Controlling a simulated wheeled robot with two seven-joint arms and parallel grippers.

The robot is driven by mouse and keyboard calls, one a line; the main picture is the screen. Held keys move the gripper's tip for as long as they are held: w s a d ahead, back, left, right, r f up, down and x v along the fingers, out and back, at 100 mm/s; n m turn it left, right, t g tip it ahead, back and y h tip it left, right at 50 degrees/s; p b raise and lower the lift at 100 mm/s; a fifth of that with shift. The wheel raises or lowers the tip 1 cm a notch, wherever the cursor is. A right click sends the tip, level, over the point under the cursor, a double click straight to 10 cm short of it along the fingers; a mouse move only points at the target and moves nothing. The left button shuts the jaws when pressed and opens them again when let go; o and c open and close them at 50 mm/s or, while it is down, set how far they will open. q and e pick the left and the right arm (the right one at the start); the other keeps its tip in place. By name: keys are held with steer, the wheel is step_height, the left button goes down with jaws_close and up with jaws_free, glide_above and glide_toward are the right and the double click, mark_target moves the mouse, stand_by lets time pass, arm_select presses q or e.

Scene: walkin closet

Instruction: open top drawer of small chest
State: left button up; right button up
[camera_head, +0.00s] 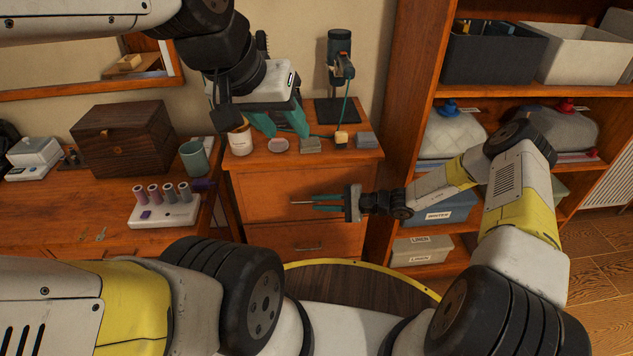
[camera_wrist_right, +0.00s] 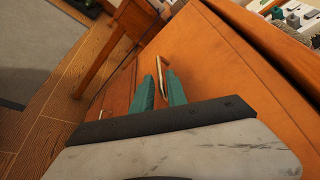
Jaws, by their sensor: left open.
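The small chest (camera_head: 300,240) stands at the middle back, with its top drawer front (camera_head: 262,187) seemingly flush with the body. The thin metal handle of the top drawer (camera_wrist_right: 161,52) runs between the teal fingers of my right gripper (camera_wrist_right: 160,88). In the head view my right gripper (camera_head: 322,202) lies in front of that drawer, with the fingers close together around the handle and only its left end (camera_head: 302,203) showing. My left gripper (camera_head: 281,123) is open and empty, above the left part of the chest top.
A vanity (camera_head: 60,210) is at left, shelving (camera_head: 400,130) at right. A round dark-topped piece with a yellow rim (camera_head: 365,283) is in front.

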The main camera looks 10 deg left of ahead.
mark_target(311, 202)
steer(key=x, duration=0.4)
steer(key=shift+a+f, duration=0.1)
steer(key=shift+a, duration=0.3)
steer(key=shift+c, duration=0.2)
jaws_close()
stand_by(0.9)
